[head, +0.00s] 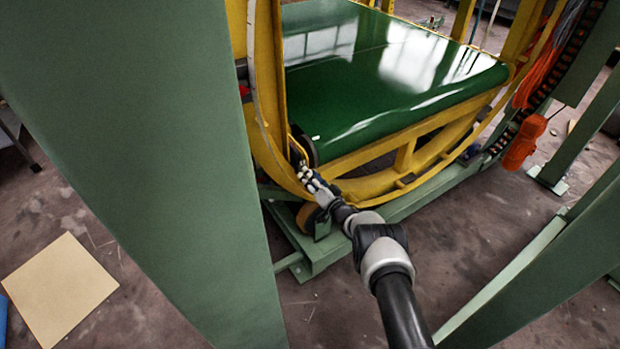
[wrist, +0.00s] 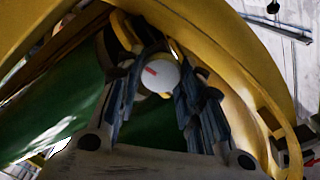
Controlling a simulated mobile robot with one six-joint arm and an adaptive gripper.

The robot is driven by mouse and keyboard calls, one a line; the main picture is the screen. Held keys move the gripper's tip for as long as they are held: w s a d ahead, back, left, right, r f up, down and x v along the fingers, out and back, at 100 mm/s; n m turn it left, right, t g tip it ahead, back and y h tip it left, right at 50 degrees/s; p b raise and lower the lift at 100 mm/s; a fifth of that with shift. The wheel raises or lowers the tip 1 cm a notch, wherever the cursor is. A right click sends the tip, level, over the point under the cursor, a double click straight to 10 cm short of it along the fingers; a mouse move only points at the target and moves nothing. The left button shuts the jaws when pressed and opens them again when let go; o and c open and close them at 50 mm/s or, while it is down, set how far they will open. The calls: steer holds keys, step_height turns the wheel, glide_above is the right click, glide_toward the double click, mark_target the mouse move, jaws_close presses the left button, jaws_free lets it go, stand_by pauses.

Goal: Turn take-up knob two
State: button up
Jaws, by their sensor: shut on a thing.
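The take-up knob (wrist: 160,73) shows in the wrist view as a round white face with a short red mark, between my fingertips. My gripper (wrist: 157,82) is shut on the knob, with one finger on each side of it. In the head view my gripper (head: 308,176) reaches to the lower left part of the yellow ring (head: 262,110), beside the near left corner of the green belt. The knob itself is too small and too covered by my gripper to make out in the head view. I cannot read a number on it.
The green belt (head: 380,85) lies inside the yellow ring, which stands on a green base frame (head: 420,200). A large green post (head: 150,150) fills the left foreground. An orange hanging control (head: 524,142) is at right. A tan sheet (head: 60,290) lies on the floor.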

steer(key=m, duration=1)
steer(key=shift+f, duration=0.15)
steer(key=shift+m, duration=0.4)
steer(key=o, duration=1.1)
steer(key=shift+c, duration=0.2)
steer(key=v, duration=1.2)
